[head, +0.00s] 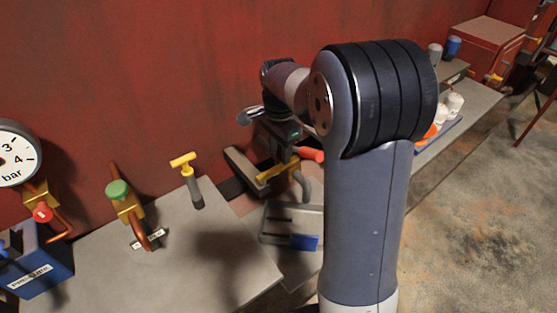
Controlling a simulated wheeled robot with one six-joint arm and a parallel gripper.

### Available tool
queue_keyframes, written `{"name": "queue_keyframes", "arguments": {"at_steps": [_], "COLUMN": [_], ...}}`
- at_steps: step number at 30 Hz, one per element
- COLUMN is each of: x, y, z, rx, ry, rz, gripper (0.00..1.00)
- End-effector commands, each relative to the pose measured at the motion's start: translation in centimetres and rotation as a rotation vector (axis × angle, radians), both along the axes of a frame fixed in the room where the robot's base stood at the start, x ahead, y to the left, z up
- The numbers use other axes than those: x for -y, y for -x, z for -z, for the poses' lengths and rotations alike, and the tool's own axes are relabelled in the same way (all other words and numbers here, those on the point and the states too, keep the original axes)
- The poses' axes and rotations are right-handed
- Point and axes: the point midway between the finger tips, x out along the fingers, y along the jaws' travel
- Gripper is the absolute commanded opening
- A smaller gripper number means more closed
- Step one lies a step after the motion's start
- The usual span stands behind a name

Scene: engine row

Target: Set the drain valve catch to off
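I cannot tell for sure which part is the drain valve catch, as no readable label names it. Below my wrist, a red-ended handle (311,154), a yellow bar (279,170) and a grey bent pipe (303,182) sit close together and are partly covered by my arm. My gripper (284,150) points down right over this group. Its fingers are dark and small here, so I cannot see whether they are open, shut or touching anything. A grey box with dark slots and a blue block (304,242) lies just below this group.
On the left bench (200,262) stand a green-capped brass valve (118,190), a yellow T-handle (183,160), a pressure gauge (14,156) and a blue box marked pressure (40,270). A red wall (150,80) runs behind. White cups (448,106) and a red chest (486,45) stand right.

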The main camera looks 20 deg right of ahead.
Motion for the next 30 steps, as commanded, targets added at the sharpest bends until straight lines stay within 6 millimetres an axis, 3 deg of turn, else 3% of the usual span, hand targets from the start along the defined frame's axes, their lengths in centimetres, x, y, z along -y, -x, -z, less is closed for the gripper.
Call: {"name": "queue_keyframes", "arguments": {"at_steps": [3,9,20,30], "x": [0.0,0.0,0.0,0.0], "y": [0.1,0.0,0.0,0.0], "z": [2.1,4.2,4.6,4.5], "rx": [-0.004,-0.001,0.001,0.001], "ry": [0.001,-0.001,0.000,0.000], "rz": [0.000,0.000,0.000,0.000], "gripper": [0.40,0.40,0.39,0.11]}}
